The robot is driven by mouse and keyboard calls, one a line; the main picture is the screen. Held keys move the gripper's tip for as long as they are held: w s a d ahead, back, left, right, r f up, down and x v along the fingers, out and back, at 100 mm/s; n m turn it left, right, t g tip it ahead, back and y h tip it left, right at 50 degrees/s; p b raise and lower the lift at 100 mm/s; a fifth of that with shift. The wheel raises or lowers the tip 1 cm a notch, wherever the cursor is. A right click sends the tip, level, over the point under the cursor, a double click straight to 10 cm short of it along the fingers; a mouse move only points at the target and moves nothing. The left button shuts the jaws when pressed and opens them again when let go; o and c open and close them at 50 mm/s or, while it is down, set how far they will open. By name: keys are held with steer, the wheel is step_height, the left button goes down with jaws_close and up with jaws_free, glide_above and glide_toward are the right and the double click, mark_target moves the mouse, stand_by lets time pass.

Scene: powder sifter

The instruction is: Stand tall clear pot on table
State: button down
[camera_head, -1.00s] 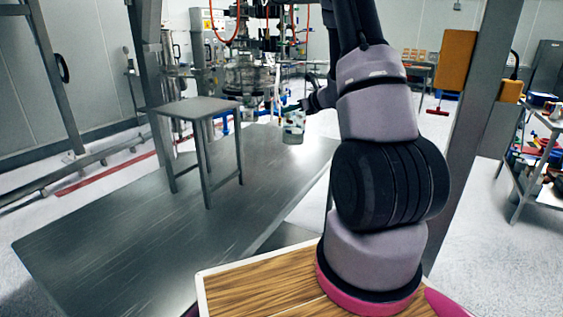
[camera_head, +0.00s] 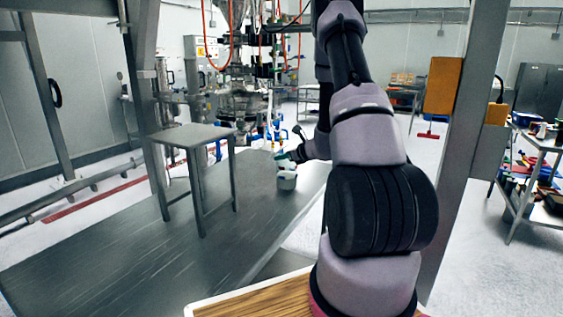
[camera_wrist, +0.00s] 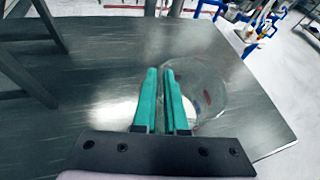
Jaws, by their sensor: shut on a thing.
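The tall clear pot (camera_head: 287,181) is at the far right part of the grey metal table (camera_head: 130,265), below my gripper (camera_head: 280,158). It looks upright. In the wrist view the see-through pot (camera_wrist: 212,88) lies right of and behind the green fingers of my gripper (camera_wrist: 160,72), over the table's bare surface (camera_wrist: 95,85). The fingers are close together and shut on the pot's near wall. I cannot tell whether the pot's base touches the table. Part of the pot is hidden behind the fingers.
A grey metal stool (camera_head: 195,137) stands on the table left of the pot. The table's right edge is close to the pot. A grey post (camera_head: 462,140) rises at the right. The near part of the table is clear.

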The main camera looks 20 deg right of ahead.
steer(key=shift+f, duration=0.6)
steer(key=c, duration=1)
jaws_free()
steer(key=shift+f, duration=0.15)
steer(key=shift+o, duration=0.2)
